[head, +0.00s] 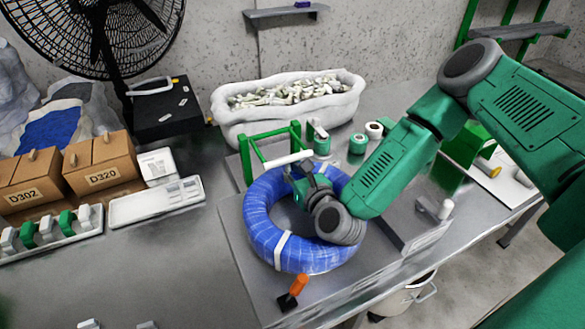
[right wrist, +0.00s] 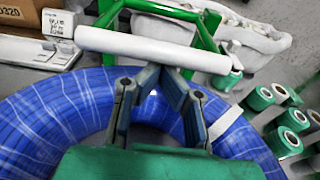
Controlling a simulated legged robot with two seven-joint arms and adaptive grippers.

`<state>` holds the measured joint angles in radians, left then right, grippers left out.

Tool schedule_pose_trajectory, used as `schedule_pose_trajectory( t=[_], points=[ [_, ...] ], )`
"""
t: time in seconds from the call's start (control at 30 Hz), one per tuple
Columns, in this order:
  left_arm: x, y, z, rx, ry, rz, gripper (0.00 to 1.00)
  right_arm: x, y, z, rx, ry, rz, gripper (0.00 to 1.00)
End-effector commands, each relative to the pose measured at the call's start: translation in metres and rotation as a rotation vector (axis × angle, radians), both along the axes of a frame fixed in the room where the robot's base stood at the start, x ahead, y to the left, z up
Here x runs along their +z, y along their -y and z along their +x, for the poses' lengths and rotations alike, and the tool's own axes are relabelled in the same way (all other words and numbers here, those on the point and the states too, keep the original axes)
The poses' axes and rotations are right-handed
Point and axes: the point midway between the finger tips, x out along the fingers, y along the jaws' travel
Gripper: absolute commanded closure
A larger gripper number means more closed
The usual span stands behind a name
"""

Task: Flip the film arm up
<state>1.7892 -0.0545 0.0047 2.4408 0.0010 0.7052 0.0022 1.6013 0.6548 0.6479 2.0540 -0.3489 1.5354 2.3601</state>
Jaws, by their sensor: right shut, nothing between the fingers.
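A green film arm frame (head: 249,160) carries a white roll (head: 288,160) beside the blue cable coil (head: 262,225). The roll (right wrist: 150,48) lies across the upper middle of the right wrist view, with the coil (right wrist: 50,115) below it. My right gripper (head: 297,172) is over the coil, close to the roll. Its fingers (right wrist: 168,75) are shut with nothing between them, and their tips are near the underside of the roll. I cannot tell if they touch it. A white band (head: 282,249) wraps the coil. My left gripper is not in view.
A white bin of small parts (head: 350,100) stands behind the frame. Green rolls (head: 358,144) stand to its right. Cardboard boxes (head: 97,178) and a white scale (head: 155,202) are at the left. An orange-handled tool (head: 298,285) stands in front of the coil.

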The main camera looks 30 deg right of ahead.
Motion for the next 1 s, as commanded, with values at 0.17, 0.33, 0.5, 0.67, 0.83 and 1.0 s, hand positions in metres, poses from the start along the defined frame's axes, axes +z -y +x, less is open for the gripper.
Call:
schedule_pose_trajectory(
  t=[0.17, 0.33, 0.5, 0.67, 0.83, 1.0],
  points=[
    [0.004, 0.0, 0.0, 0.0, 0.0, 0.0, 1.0, 0.003, 0.0, -0.001, -0.001, -0.013, 0.001, 1.0],
    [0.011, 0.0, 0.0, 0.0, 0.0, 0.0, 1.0, 0.009, 0.0, -0.001, 0.0, -0.051, 0.003, 1.0],
    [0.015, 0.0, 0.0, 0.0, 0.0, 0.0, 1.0, 0.011, 0.0, -0.002, 0.0, -0.074, 0.004, 1.0],
    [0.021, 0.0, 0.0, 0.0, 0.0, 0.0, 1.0, 0.016, 0.0, -0.002, -0.001, -0.102, 0.006, 1.0],
    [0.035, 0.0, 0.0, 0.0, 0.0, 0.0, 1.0, 0.028, 0.0, -0.002, 0.0, -0.165, 0.01, 1.0],
    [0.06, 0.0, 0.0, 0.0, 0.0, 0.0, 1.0, 0.047, 0.0, 0.0, -0.001, -0.28, 0.019, 1.0]
  ],
)
